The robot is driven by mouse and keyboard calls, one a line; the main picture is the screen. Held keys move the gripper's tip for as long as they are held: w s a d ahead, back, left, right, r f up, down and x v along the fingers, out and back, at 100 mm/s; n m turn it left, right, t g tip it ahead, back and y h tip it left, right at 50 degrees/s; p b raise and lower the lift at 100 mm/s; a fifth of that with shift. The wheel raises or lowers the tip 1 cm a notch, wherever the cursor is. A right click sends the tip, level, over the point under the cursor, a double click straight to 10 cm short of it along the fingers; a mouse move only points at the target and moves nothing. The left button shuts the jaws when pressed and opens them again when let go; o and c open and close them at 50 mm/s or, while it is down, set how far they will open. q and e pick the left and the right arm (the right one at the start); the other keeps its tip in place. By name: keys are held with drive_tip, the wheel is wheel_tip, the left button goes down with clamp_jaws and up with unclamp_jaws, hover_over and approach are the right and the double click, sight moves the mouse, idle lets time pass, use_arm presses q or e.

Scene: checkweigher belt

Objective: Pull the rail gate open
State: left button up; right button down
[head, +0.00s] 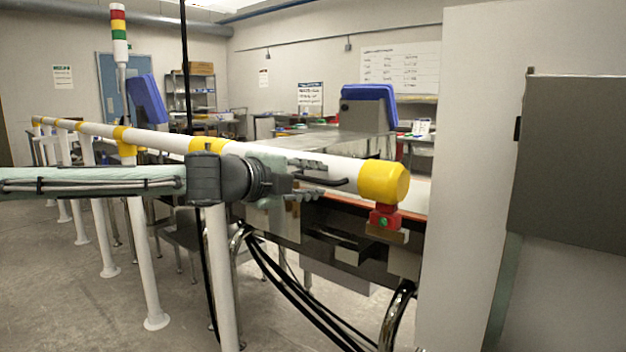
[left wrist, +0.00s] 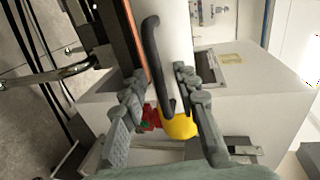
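The rail gate is a white tube (head: 290,158) with a yellow end cap (head: 384,182), also in the left wrist view (left wrist: 179,125). A black bar handle (head: 325,182) is on its near side; it also shows in the left wrist view (left wrist: 153,58). A red block with a green spot (head: 384,218) sits just below the cap. My left gripper (head: 310,180) is at the handle with its fingers spread above and below it. In the left wrist view the handle's lower part lies between the open fingers (left wrist: 163,95); I see no clear contact. My right gripper is not in view.
Yellow-jointed white rail continues left on white posts (head: 143,265). Behind the gate stand the belt machine (head: 330,138) and black cables (head: 290,290). A pale wall panel (head: 470,180) and a dark grey panel (head: 570,160) bound the right. Bare floor lies at the lower left.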

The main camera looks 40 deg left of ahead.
use_arm(q)
clamp_jaws()
idle(0.3)
